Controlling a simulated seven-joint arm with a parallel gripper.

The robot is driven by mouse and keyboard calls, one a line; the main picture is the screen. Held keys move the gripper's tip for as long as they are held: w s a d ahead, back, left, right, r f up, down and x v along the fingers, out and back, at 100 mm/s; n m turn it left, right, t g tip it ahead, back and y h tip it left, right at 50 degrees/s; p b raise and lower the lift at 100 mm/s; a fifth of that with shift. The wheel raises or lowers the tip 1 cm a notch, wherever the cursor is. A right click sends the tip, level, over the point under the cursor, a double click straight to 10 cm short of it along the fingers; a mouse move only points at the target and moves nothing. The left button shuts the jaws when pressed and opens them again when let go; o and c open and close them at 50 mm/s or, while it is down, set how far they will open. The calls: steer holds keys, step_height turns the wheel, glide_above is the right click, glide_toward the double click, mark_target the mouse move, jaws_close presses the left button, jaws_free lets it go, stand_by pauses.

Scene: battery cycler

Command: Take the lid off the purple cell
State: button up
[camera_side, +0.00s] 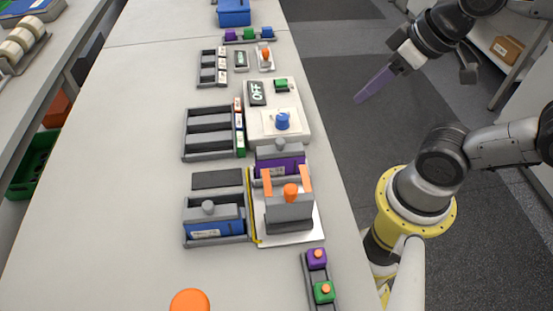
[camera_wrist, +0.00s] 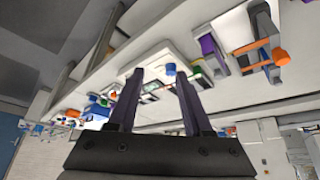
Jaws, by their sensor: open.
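The purple cell (camera_side: 290,166) stands upright beside the grey clamp fixture (camera_side: 288,215) with orange parts. A grey lid with a round knob (camera_side: 280,147) sits on top of the cell. The clamp hides part of the cell's front. In the wrist view the purple cell (camera_wrist: 207,45) shows at upper right. My gripper (camera_side: 360,99) has long purple fingers and is raised off the table's right side, well away from the cell. In the wrist view its fingers (camera_wrist: 160,76) are apart with nothing held between them.
A white box (camera_side: 295,135) with an OFF display and blue knob stands behind the cell. A blue cell (camera_side: 215,228) with a grey knobbed lid sits in a rack at left. An empty rack (camera_side: 208,133) is behind it. A button strip (camera_side: 320,275) is in front. The table's left side is clear.

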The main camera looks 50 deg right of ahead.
steer(key=shift+o, duration=0.6)
step_height(320, 180, up, 5)
steer(key=n+g, duration=0.6)
steer(key=n, duration=1.2)
glide_above(280, 141)
step_height(280, 141, down, 13)
steer(key=shift+f, duration=0.1)
